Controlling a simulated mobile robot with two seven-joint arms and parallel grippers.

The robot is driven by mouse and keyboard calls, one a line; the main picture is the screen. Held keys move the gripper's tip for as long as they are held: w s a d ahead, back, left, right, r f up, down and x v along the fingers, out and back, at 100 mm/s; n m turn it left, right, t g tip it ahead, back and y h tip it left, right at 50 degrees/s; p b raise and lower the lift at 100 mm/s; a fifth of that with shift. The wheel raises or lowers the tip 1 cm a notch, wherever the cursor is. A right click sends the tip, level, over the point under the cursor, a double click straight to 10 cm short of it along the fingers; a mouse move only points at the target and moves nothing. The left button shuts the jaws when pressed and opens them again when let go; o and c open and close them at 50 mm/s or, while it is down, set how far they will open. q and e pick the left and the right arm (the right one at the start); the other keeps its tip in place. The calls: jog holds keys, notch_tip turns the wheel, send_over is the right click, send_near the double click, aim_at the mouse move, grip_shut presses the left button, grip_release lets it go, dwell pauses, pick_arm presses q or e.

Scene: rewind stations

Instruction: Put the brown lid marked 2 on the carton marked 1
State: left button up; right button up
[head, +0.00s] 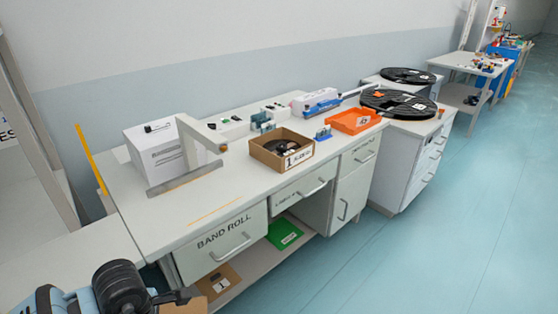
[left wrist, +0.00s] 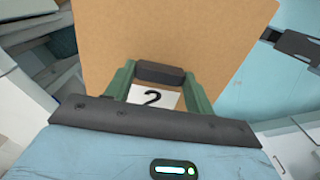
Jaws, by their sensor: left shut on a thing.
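The brown lid (left wrist: 205,40) fills the upper middle of the left wrist view, with a white label marked 2 between the fingers. My left gripper (left wrist: 159,75) is shut on its near edge. In the head view my left gripper (head: 168,297) is at the bottom left, in front of the bench, and only a small brown part of the lid (head: 186,306) shows at the frame edge. The carton marked 1 (head: 295,160) stands open on the bench top, right of the gripper and farther away, with a dark roll inside. My right gripper is out of view.
A metal frame (head: 185,180) and a white box (head: 155,150) stand left of the carton; an orange tray (head: 354,121) stands right. A labelled brown piece (head: 217,281) and a green piece (head: 284,233) lie on the lower shelf. The bench top's front left is clear.

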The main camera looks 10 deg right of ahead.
pick_arm(q)
jog(key=m, duration=0.1)
jog(key=s+m, duration=0.1)
jog(key=m, duration=0.2)
jog(key=shift+s+a+f, duration=0.2)
jog(key=shift+a+f, duration=0.05)
jog(key=shift+a, duration=0.15)
jog(key=m, duration=0.2)
jog(key=s+m, duration=0.1)
jog(key=m, duration=0.1)
jog(key=s+a+f+m, duration=0.1)
jog(key=shift+m, duration=0.4)
jog(key=m, duration=0.1)
jog(key=s+m, duration=0.1)
jog(key=m, duration=0.1)
jog(key=shift+s+a+f+m+p, duration=0.2)
jog(key=shift+s+a+m+p, duration=0.05)
jog(key=shift+m+p, duration=0.15)
jog(key=m, duration=0.1)
jog(key=s+m, duration=0.1)
jog(key=m, duration=0.2)
jog(key=shift+s+a+f+m, duration=0.25)
jog(key=shift+s+a+m, duration=0.05)
jog(key=shift+a, duration=0.1)
